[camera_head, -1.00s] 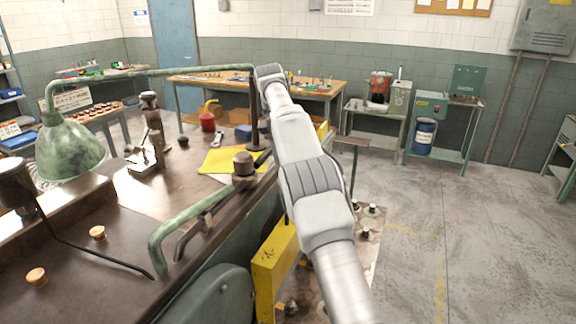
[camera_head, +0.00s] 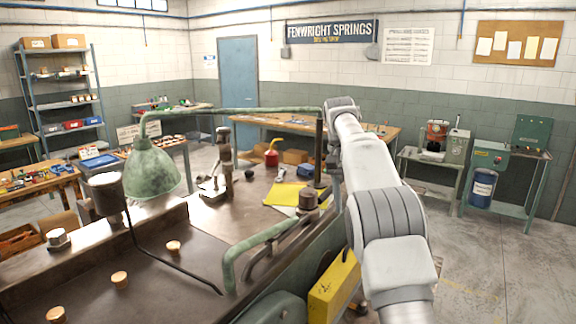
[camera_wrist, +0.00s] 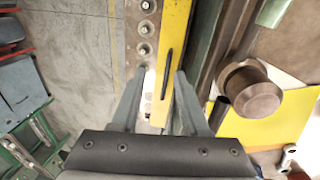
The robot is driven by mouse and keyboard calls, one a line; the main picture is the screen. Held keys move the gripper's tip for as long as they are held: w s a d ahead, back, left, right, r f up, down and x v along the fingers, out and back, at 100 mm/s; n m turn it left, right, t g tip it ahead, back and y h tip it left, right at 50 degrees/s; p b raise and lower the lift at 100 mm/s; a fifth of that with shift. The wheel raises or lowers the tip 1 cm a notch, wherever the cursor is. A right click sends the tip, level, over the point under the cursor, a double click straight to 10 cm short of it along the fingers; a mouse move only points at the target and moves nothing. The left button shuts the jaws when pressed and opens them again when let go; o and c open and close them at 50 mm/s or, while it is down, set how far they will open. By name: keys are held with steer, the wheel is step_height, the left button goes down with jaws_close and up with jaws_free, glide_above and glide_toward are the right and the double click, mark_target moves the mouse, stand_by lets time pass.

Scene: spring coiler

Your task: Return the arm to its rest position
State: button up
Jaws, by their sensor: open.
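My arm (camera_head: 385,200) reaches up and away from the bottom right in the head view, beside the spring coiler's bench (camera_head: 160,245). Its far end is hidden behind the arm's own links there.
A green lamp (camera_head: 152,170) and green curved pipe (camera_head: 262,240) rise from the bench left of my arm. A yellow sheet (camera_head: 284,193) lies on it. A wooden table (camera_head: 290,126) stands behind. Open floor (camera_head: 490,270) lies to the right.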

steer(key=s+r+n+t+y+b, duration=0.1)
steer(key=s+r+n+t+b, duration=0.15)
steer(key=s, duration=0.75)
steer(key=s+r+n+t+b, duration=0.1)
steer(key=s+r, duration=0.2)
steer(key=s, duration=0.6)
steer(key=s+f+n+t+b, duration=0.1)
steer(key=s+f, duration=0.5)
steer(key=s, duration=0.3)
steer(key=s+f+n+t+b, duration=0.2)
steer(key=s+f, duration=0.5)
steer(key=s, duration=0.3)
steer(key=shift+s+a+y, duration=0.25)
steer(key=shift+a+y, duration=0.05)
steer(key=shift+a, duration=0.1)
